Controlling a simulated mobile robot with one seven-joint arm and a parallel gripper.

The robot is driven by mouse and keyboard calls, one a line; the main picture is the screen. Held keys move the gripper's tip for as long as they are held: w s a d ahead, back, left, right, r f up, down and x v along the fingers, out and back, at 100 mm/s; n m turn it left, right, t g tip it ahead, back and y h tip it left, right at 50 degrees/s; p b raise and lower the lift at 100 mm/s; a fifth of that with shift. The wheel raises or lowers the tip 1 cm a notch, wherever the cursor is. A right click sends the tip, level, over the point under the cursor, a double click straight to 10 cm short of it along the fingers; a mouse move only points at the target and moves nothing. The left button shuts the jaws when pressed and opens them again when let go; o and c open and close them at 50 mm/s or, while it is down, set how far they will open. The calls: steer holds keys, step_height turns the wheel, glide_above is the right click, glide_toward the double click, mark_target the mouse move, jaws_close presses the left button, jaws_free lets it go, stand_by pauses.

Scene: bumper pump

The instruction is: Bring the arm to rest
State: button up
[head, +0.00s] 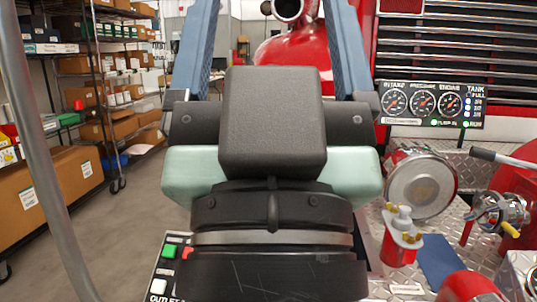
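My gripper (271,30) is seen from behind, large in the middle of the head view. It has a black wrist, a pale green body, a black block on top and two long blue-grey fingers. The fingers stand wide apart and point away from me, up to the top edge, which cuts off their tips. Nothing is seen held in the visible gap between them. Behind that gap is a red rounded vessel (288,50) with a metal pipe opening (288,8) on top.
A gauge panel (432,104) is at the right. Below it on the tread-plate deck are a round metal cap (422,187), a red-and-white bottle (401,237), a blue cloth (442,260) and a metal fitting (498,211). Box-filled shelves (88,70) and open floor (105,235) lie left, behind a grey pole (45,150).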

step_height(320, 180, up, 22)
steer(key=p, duration=1.9)
steer(key=shift+f+p, duration=0.25)
steer(key=shift+p, duration=0.1)
stand_by(2.6)
